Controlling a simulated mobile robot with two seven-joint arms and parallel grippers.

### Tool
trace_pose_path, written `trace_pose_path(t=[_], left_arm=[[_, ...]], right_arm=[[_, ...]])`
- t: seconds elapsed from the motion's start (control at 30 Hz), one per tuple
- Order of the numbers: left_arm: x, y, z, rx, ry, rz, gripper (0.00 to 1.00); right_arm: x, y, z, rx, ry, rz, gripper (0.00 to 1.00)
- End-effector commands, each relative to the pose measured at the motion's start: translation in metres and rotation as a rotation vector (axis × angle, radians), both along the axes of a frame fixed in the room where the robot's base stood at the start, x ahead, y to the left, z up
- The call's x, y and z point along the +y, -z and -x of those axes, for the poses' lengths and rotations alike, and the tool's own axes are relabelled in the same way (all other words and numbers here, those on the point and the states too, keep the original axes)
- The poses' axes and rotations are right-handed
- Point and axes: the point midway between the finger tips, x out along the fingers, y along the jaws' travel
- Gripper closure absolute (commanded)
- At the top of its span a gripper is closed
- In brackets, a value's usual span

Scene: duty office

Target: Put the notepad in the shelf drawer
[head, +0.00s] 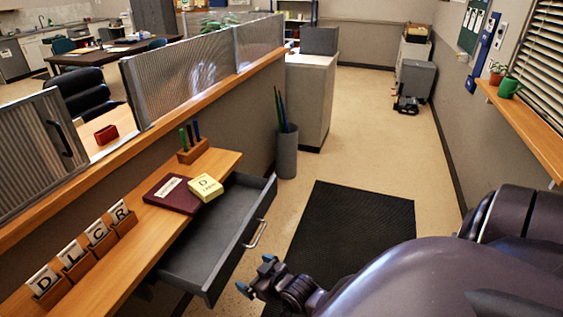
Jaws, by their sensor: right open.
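A yellow notepad (205,188) marked with a D lies on the wooden shelf (220,158), overlapping the right edge of a dark red book (171,195). The grey shelf drawer (207,292) is pulled out below the shelf. The part of its inside that shows is empty, and its metal handle (257,234) faces right. My right gripper (256,274) is open and empty, just outside the drawer's front near its lower right corner, apart from the notepad. My left gripper is not in view.
Wooden holders with letter cards (98,232) line the shelf's near end. A pen block (192,151) stands beyond the book. A dark bin with rolls (286,155) stands past the drawer. A black mat (345,222) lies on the open floor to the right.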

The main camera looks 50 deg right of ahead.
Motion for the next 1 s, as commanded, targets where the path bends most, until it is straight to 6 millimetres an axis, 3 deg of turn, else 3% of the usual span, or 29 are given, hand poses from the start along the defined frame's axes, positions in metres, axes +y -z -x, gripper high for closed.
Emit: trace_pose_path(t=[0.03,0.2,0.37,0.5,0.8,1.0], left_arm=[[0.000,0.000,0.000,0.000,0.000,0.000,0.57],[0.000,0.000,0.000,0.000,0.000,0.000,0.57],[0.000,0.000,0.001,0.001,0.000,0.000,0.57],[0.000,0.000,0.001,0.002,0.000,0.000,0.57],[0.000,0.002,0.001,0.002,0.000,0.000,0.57],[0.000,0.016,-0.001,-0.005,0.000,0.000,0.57]], right_arm=[[0.009,0.007,0.028,0.030,0.004,0.002,0.00],[0.030,0.012,0.095,0.097,0.022,0.018,0.00],[0.040,0.010,0.129,0.132,0.037,0.030,0.00],[0.043,0.008,0.140,0.143,0.044,0.034,0.00],[0.043,0.009,0.139,0.142,0.044,0.034,0.00],[0.044,0.019,0.133,0.124,0.041,0.034,0.00]])
